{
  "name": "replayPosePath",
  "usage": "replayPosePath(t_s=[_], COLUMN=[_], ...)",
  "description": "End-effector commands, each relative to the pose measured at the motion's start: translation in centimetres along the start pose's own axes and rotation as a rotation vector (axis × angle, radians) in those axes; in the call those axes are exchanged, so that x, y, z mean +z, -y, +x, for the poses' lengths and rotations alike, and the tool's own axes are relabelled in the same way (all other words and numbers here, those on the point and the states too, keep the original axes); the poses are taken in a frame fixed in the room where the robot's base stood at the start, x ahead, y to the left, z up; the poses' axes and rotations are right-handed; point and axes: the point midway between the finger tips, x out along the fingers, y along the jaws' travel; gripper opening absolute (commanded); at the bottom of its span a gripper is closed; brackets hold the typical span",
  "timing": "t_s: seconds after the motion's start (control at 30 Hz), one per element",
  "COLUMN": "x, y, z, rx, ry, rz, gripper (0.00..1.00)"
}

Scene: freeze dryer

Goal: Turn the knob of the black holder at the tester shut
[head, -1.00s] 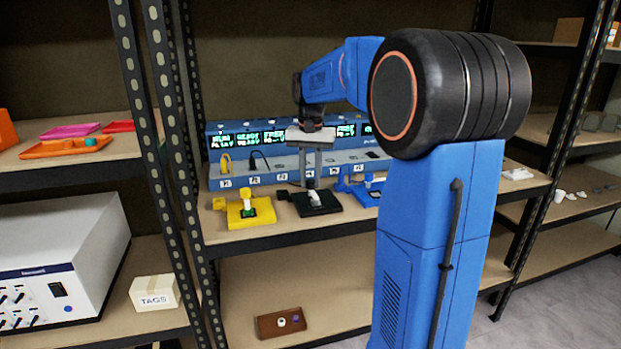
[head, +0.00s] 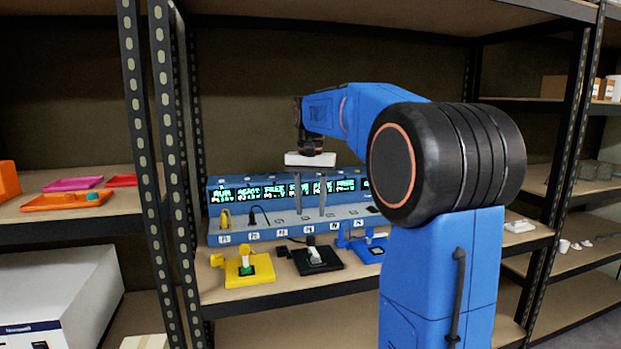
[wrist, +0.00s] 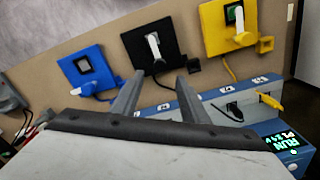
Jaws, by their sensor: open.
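The black holder (head: 328,262) lies on the shelf in front of the blue tester (head: 345,226), between the yellow and blue holders. A pale upright piece (head: 311,254) stands in its middle, also seen in the wrist view (wrist: 154,46). My gripper (head: 311,212) is open and empty, above and behind the holder, over the tester. Its two fingers (wrist: 160,77) are apart, touching nothing visible.
The yellow holder (head: 262,278) is to the left, with a pale piece in it. The blue holder (head: 368,253) is to the right, with a dark square socket. Cables run to the tester ports. A slotted rack post (head: 165,130) stands at the left. Room above the holders is clear.

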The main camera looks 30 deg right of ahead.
Motion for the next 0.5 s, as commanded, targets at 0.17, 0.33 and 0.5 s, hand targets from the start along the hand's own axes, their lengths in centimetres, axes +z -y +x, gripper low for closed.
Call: replayPosePath(t_s=[0.17, 0.33, 0.5], x=[-0.1, -0.1, 0.0], y=[0.1, 0.0, 0.0], z=[-3.7, -6.4, -8.1], rx=[-0.001, -0.001, 0.0], ry=[-0.003, -0.002, -0.001], rz=[0.0, 0.0, 0.0], gripper=[0.41, 0.41, 0.41])
